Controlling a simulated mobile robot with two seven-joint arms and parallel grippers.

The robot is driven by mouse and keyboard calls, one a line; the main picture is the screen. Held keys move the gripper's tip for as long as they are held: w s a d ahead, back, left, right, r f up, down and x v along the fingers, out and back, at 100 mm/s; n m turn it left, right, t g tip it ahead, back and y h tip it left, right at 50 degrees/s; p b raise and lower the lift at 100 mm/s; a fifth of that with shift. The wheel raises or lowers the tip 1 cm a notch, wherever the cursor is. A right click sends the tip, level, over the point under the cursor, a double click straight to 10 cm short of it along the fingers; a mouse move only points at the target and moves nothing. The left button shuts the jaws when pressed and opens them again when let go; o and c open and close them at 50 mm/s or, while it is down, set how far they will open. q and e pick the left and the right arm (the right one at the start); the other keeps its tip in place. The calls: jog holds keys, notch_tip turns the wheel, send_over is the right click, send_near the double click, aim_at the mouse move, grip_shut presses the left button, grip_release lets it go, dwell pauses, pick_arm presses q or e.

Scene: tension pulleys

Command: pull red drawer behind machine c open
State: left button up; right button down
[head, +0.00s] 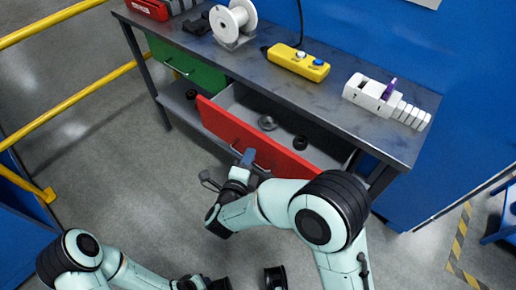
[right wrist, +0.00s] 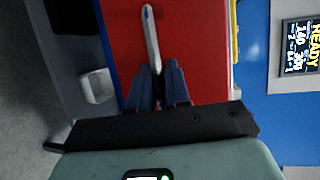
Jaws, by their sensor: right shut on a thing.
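The red drawer (head: 240,135) under the grey workbench is pulled out, and its inside shows. A round metal part (head: 268,122) and a dark round part (head: 300,142) lie in it. In the right wrist view the red drawer front (right wrist: 195,50) fills the middle, with its silver bar handle (right wrist: 151,40) running up from between the fingers. My right gripper (head: 246,160) is at the drawer front, its blue fingers (right wrist: 158,92) shut on the handle. My left arm is at the lower left; its hand is partly cut off by the bottom edge, so its jaws cannot be made out.
A closed green drawer (head: 185,65) is left of the red one. On the workbench (head: 335,75) stand a white spool (head: 233,22), a yellow button box (head: 295,62) and a white device (head: 370,93). A yellow railing (head: 75,102) runs at left. Grey floor is open before the bench.

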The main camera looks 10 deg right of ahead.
pick_arm(q)
jog(key=shift+w+f, duration=0.15)
jog(key=shift+w, duration=0.15)
pick_arm(e)
jog(key=s+a, duration=0.4)
jog(key=a, duration=0.1)
jog(key=shift+s+a, duration=0.2)
jog(key=shift+a, duration=0.1)
jog(key=c, duration=1.4)
grip_release()
jog(key=shift+c, duration=0.2)
pick_arm(q)
jog(key=shift+s+d+r+g+p, duration=0.15)
jog(key=shift+s+d+r+p, duration=0.2)
jog(key=shift+s, duration=0.2)
jog(key=shift+s+d+r+g+p, duration=0.15)
jog(key=shift+s+d+r+p, duration=0.1)
jog(key=shift+s+r, duration=0.25)
pick_arm(e)
jog(key=v, duration=1.3)
jog(key=shift+s, duration=0.15)
pick_arm(q)
jog(key=shift+s, duration=0.1)
